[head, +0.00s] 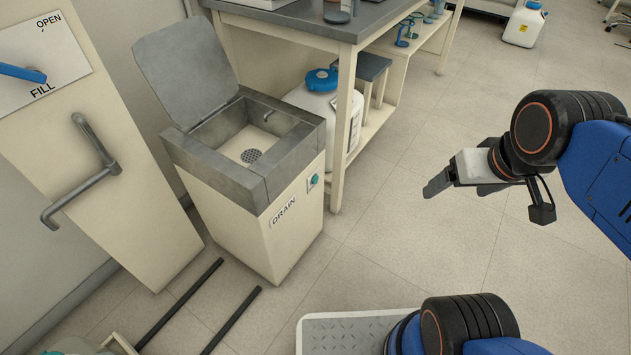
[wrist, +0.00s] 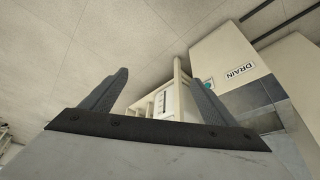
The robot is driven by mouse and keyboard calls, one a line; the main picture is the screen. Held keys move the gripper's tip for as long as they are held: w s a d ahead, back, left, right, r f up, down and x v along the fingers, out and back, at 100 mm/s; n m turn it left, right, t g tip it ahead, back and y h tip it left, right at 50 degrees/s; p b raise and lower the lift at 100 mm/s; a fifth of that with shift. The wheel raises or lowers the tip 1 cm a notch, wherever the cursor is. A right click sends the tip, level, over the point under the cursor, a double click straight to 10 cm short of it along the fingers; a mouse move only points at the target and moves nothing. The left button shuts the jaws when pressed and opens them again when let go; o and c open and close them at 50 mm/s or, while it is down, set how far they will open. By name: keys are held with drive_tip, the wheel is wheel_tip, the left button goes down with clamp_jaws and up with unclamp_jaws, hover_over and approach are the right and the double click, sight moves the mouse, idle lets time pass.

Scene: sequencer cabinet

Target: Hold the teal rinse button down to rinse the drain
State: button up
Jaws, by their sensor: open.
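The teal rinse button (head: 314,180) sits on a small plate on the front of the drain cabinet, right of the DRAIN label (head: 284,210). It also shows in the wrist view (wrist: 209,85), partly behind one finger. The drain cabinet (head: 262,235) has its grey lid (head: 185,68) raised, showing a basin with a round drain grate (head: 252,156). My gripper (head: 436,186) is open and empty, in the air to the right of the cabinet and well apart from the button. In the wrist view my gripper (wrist: 160,85) shows two separated fingers with nothing between them.
A bench (head: 345,105) with a white blue-capped container (head: 322,80) under it stands behind the cabinet. A panel with a FILL lever (head: 22,73) and a bent spout (head: 80,195) is at left. Dark rails (head: 180,305) lie on the floor. The floor between gripper and cabinet is clear.

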clamp_jaws()
idle(1.7)
